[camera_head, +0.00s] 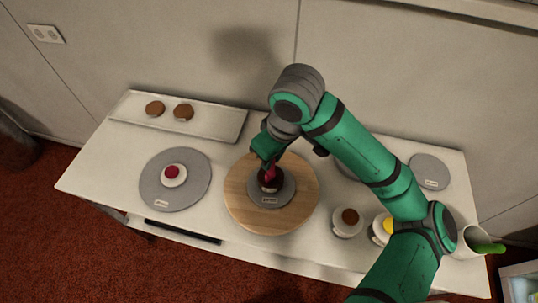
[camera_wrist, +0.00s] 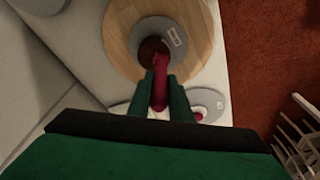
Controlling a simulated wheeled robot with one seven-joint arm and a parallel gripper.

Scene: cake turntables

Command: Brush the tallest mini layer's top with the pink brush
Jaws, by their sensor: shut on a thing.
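My gripper (camera_wrist: 160,98) is shut on the pink brush (camera_wrist: 160,84), whose handle sits between the two fingers. In the head view the brush (camera_head: 270,172) points down at a dark brown mini layer (camera_head: 270,185) on a small grey disc (camera_head: 285,194) with a label. That disc rests on a round wooden board (camera_head: 240,208). In the wrist view the brush tip is over or on the brown top (camera_wrist: 150,48); I cannot tell whether it touches. My gripper and arm hide part of the layer.
A grey turntable (camera_head: 154,190) at left holds a white piece with a red top (camera_head: 172,171). A white tray (camera_head: 215,122) at the back holds two brown discs (camera_head: 183,111). Small cups (camera_head: 348,222) and a white jug (camera_head: 470,243) stand at right, near my arm.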

